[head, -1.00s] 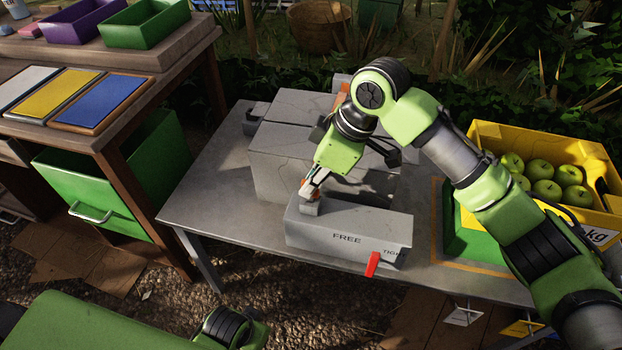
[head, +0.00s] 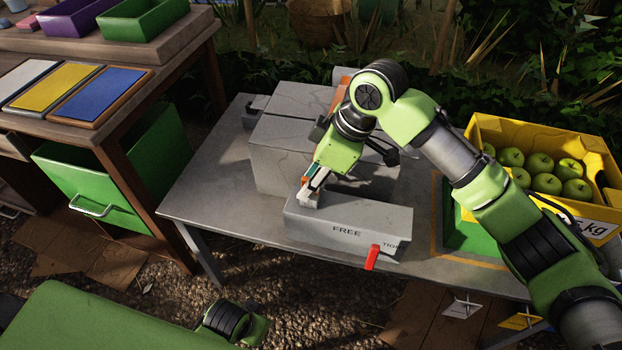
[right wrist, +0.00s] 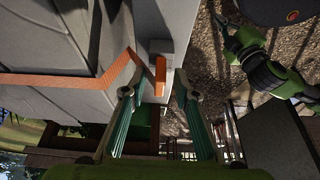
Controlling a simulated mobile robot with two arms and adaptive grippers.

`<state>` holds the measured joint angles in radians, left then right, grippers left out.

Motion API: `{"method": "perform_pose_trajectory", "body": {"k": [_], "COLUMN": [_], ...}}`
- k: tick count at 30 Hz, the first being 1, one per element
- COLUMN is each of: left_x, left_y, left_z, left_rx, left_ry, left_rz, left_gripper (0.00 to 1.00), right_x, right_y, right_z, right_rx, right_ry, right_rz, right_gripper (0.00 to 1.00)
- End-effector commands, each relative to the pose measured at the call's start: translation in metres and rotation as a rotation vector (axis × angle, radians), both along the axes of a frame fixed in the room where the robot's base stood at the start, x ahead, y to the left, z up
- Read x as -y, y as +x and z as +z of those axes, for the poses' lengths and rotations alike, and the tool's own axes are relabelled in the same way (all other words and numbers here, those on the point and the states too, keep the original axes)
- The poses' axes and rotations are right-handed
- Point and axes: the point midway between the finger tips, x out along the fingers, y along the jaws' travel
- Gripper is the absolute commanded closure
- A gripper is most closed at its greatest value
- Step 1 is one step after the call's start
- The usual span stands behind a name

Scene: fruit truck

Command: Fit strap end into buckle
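A large grey case (head: 280,165) stands on the grey table. In the right wrist view, an orange strap (right wrist: 60,80) runs across the case and bends near its corner. A long grey block (head: 320,226) marked "FREE" has a red lever (head: 371,257) at its right end. A small grey buckle-like piece (head: 309,201) sits at its left end. My right gripper (head: 307,192) is just above that piece. In the right wrist view its fingers (right wrist: 155,92) are apart, with a short upright orange piece (right wrist: 160,75) between them. Contact is unclear. My left gripper's fingers are not clear.
A yellow crate (head: 515,132) of green apples stands at the table's right, beside a green mat (head: 473,236). A wooden bench (head: 165,85) with coloured panels and bins is at the left. My left forearm (head: 130,320) lies low in front.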

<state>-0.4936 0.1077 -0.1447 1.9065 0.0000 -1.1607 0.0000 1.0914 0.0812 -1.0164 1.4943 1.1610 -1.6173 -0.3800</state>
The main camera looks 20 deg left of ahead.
Motion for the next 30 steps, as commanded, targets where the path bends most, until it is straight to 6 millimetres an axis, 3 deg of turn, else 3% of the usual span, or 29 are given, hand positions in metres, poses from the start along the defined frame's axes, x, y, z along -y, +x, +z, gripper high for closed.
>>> {"method": "perform_pose_trajectory", "body": {"k": [5, 15, 21, 30], "left_x": [0.000, 0.000, 0.000, 0.000], "left_y": [0.000, 0.000, 0.000, 0.000], "left_z": [0.000, 0.000, 0.000, 0.000], "left_rx": [0.000, 0.000, 0.000, 0.000], "left_ry": [0.000, 0.000, 0.000, 0.000], "left_rz": [0.000, 0.000, 0.000, 0.000], "left_gripper": [1.00, 1.00, 1.00, 1.00], "right_x": [0.004, 0.030, 0.042, 0.046], "right_y": [0.001, 0.001, 0.001, 0.000], "right_z": [0.011, 0.074, 0.102, 0.111], "right_rx": [0.002, 0.004, 0.002, 0.000], "right_ry": [0.001, 0.002, 0.000, -0.001], "right_rz": [-0.001, -0.002, 0.000, 0.000], "right_gripper": [0.72, 0.72, 0.72, 0.72]}}
